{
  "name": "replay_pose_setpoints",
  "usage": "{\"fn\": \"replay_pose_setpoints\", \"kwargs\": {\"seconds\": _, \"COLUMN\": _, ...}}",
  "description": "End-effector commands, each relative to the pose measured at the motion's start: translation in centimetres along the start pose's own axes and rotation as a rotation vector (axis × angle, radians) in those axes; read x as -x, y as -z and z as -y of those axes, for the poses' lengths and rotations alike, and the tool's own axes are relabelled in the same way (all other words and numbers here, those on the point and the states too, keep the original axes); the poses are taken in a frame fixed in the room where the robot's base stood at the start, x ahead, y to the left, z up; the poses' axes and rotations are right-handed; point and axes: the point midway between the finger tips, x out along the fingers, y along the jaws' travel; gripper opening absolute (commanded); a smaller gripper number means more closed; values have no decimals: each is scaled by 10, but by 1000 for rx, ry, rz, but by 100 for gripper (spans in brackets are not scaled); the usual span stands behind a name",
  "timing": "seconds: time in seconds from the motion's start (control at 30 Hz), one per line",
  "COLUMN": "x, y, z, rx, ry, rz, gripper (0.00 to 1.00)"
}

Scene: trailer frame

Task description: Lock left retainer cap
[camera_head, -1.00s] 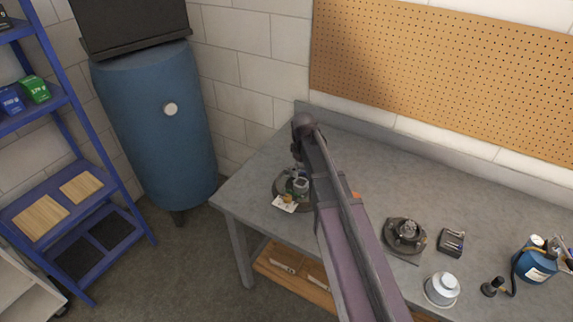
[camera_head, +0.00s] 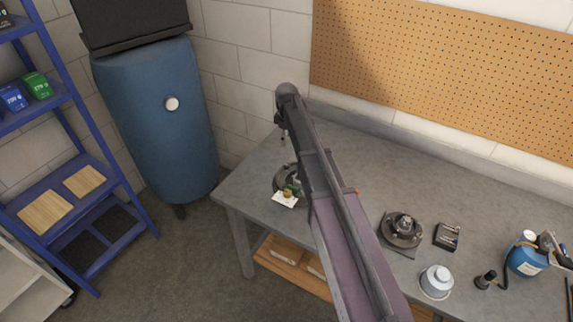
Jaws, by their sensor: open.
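The left round dark assembly (camera_head: 279,183) sits on the workbench near its left end, with a white tag (camera_head: 285,201) at its front edge. A small yellowish piece (camera_head: 288,194) and some green show on it. Which part is the left retainer cap, and whether it is locked, is too small to tell. My arm hides the assembly's right side. My gripper (camera_head: 283,133) is small and dark, hanging below the arm's end, above and behind the assembly. It is open and apart from the assembly; nothing shows in it.
A second round assembly (camera_head: 388,240), a small dark tray (camera_head: 447,237), a white-grey canister (camera_head: 436,282) and a blue bottle (camera_head: 526,260) stand to the right on the workbench (camera_head: 365,165). The pegboard wall (camera_head: 440,70) rises behind. The bench's back middle is clear.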

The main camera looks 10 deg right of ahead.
Motion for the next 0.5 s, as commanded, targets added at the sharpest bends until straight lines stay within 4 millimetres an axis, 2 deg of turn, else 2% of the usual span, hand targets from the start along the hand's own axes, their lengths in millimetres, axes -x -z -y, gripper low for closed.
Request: {"fn": "replay_pose_setpoints", "kwargs": {"seconds": 0.5, "x": -30, "y": 0, "z": 0, "rx": -1, "ry": 0, "rz": 0, "gripper": 68}}
